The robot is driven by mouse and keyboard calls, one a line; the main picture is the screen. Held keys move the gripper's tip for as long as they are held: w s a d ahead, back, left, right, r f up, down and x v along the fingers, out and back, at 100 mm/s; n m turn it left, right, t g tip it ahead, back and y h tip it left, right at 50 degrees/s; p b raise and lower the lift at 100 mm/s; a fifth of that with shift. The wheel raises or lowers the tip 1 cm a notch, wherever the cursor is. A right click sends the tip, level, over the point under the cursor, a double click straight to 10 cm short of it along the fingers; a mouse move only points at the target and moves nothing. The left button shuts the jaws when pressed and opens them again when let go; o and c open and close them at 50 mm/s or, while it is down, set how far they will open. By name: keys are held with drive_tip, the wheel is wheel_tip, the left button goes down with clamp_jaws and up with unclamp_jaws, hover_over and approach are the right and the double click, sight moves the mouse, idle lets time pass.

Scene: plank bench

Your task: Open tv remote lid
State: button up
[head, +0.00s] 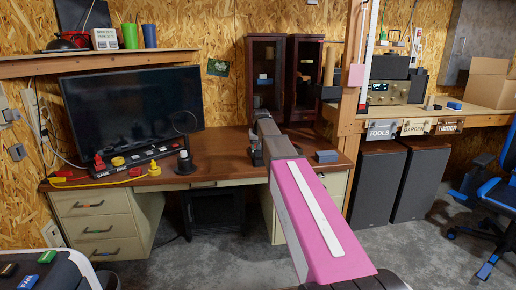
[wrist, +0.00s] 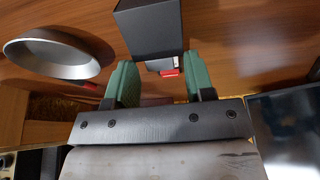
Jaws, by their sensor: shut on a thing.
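My gripper (wrist: 160,74) shows in the wrist view with its two green fingers on either side of a dark, box-like thing (wrist: 150,32), and is shut on it. A small pale and red part (wrist: 168,71) shows at its near end, between the fingers. I cannot tell for sure whether this dark thing is the TV remote, and no lid can be made out. In the head view, my gripper (head: 257,152) is low over the brown desk (head: 225,150), at the end of my pink arm; the arm hides what it holds.
A large TV (head: 132,112) stands at the desk's left, with a power strip (head: 125,165) before it. A ring on a stand (head: 185,160) is left of my gripper. Dark glass cabinets (head: 265,75) stand behind.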

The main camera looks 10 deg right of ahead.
sight(260, 156)
drive_tip(key=s+t, duration=0.2)
drive_tip(key=shift+s+r+t, duration=0.2)
drive_tip(key=shift+r+t, duration=0.1)
drive_tip(key=shift+t, duration=0.1)
drive_tip(key=s+t, duration=0.1)
drive_tip(key=t, duration=0.1)
drive_tip(key=shift+s+r+t, duration=0.1)
drive_tip(key=shift+s+t, duration=0.25)
drive_tip(key=shift+t, duration=0.05)
drive_tip(key=shift+s+f+t, duration=0.85)
drive_tip(key=shift+s+t, duration=0.2)
drive_tip(key=shift+t, duration=1.35)
drive_tip(key=shift+s+f+t, duration=0.8)
drive_tip(key=shift+s+t, duration=0.25)
drive_tip(key=shift+t, duration=1.35)
drive_tip(key=shift+s+f+t, duration=0.85)
drive_tip(key=shift+s+t, duration=0.2)
drive_tip(key=shift+t, duration=1.35)
drive_tip(key=o, duration=0.6)
drive_tip(key=shift+c, duration=0.2)
drive_tip(key=v, duration=1.1)
